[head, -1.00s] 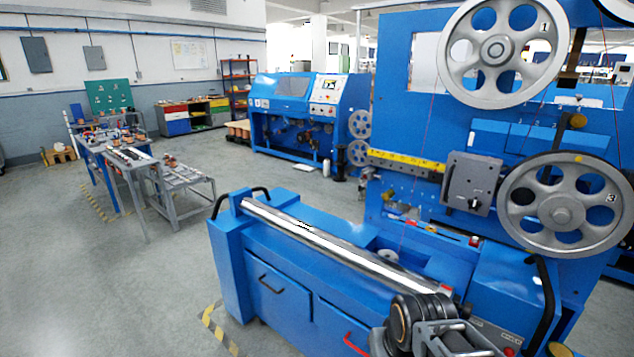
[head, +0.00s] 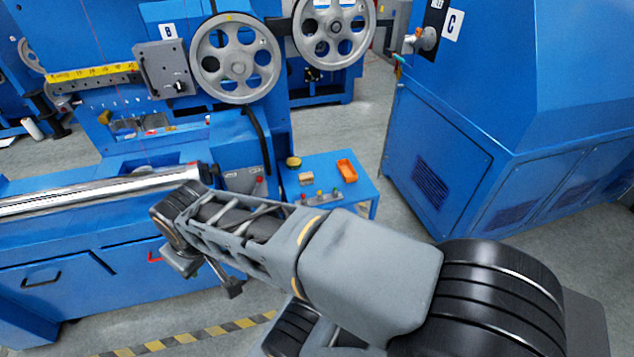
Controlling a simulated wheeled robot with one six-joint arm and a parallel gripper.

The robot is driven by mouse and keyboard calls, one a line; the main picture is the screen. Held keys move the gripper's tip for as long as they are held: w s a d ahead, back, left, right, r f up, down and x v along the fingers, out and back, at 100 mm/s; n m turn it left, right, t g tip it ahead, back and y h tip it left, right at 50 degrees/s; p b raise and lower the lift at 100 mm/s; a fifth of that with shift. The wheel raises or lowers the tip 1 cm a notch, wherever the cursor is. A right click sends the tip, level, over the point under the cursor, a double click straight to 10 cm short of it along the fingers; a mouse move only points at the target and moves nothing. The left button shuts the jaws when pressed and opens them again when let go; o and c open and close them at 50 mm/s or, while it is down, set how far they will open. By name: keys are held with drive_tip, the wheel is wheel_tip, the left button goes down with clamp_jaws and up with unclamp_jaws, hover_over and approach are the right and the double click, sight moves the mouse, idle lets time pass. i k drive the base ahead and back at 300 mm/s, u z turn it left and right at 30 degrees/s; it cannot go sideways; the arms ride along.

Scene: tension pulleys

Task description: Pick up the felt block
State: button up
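A small tan block (head: 306,178), which looks like the felt block, lies on top of a blue side cabinet (head: 333,165). It sits between a yellow round item and a row of small knobs. My arm crosses the head view from the lower right to the middle left, in front of the cabinet's near side. A dark tip below the arm (head: 232,288) seems to be part of my gripper, left of and nearer than the block, well apart from it. Its fingers cannot be made out, and the arm hides much around it.
An orange tray (head: 346,168) and a yellow-topped round item (head: 293,162) share the cabinet top with the knobs (head: 322,196). A blue machine with a steel roller (head: 100,190) and grey pulleys (head: 236,58) stands left. A large blue enclosure (head: 500,120) stands right, with grey floor between.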

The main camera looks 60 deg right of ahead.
sight(306, 178)
drive_tip(key=z, duration=0.7)
drive_tip(key=i, duration=0.45)
drive_tip(key=z, duration=1.15)
drive_tip(key=k, duration=0.4)
drive_tip(key=u, duration=0.25)
drive_tip(key=i, duration=0.65)
drive_tip(key=u, duration=0.05)
